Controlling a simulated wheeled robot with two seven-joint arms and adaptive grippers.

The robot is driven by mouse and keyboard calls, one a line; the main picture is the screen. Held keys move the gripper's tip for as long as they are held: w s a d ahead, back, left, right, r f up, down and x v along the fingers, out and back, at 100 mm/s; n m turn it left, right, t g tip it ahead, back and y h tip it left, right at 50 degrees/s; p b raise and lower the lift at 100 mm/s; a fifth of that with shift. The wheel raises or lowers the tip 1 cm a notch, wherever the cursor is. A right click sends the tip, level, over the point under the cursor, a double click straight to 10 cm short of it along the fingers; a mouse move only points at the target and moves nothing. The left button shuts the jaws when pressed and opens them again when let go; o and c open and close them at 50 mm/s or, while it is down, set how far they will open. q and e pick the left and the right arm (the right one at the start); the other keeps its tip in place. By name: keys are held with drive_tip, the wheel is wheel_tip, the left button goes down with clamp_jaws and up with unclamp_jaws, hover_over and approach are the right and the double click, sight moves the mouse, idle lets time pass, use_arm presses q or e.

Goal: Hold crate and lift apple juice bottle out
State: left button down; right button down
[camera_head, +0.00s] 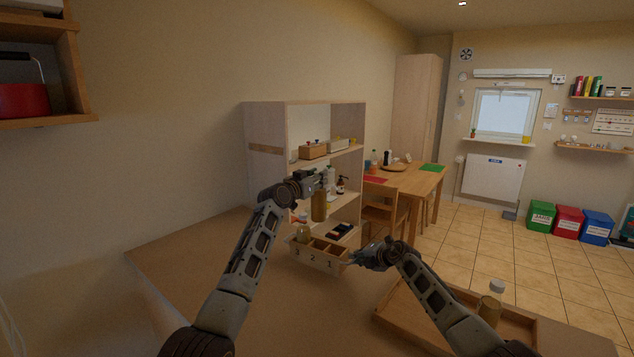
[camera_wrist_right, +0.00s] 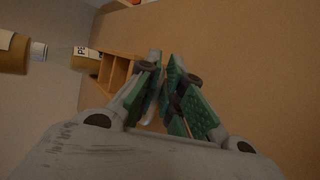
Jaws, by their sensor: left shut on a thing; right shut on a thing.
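The wooden crate (camera_head: 318,257) stands on the table, its front numbered 3, 2, 1. My right gripper (camera_head: 352,259) is shut on the crate's right end. Its green-padded fingers (camera_wrist_right: 165,88) show next to the crate (camera_wrist_right: 118,62) in the right wrist view. My left gripper (camera_head: 320,183) is shut on a bottle of yellowish-brown juice (camera_head: 319,207) and holds it upright above the crate. Its label is too small to read. Another similar bottle (camera_head: 303,232) stands in the crate's left compartment; the other compartments look empty. The left fingertips are partly hidden.
A shallow wooden tray (camera_head: 400,322) lies at the front right with a white-capped bottle (camera_head: 490,304) in it. A shelf unit (camera_head: 264,150) with boxes and bottles stands behind the crate. The table (camera_head: 215,245) is clear to the left.

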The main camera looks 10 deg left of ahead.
drive_tip(key=shift+f, duration=0.1)
idle(0.5)
drive_tip(key=c, duration=1.5)
unclamp_jaws()
drive_tip(key=shift+d, duration=0.2)
drive_tip(key=shift+s+d+r, duration=0.1)
drive_tip(key=shift+d+r, duration=0.15)
drive_tip(key=shift+r, duration=0.15)
drive_tip(key=shift+s+d+r, duration=0.45)
drive_tip(key=shift+s+d, duration=0.1)
drive_tip(key=shift+s, duration=0.35)
drive_tip(key=v, duration=0.8)
drive_tip(key=shift+s+d+r, duration=0.15)
drive_tip(key=shift+s+d, duration=0.05)
drive_tip(key=shift+d, duration=0.05)
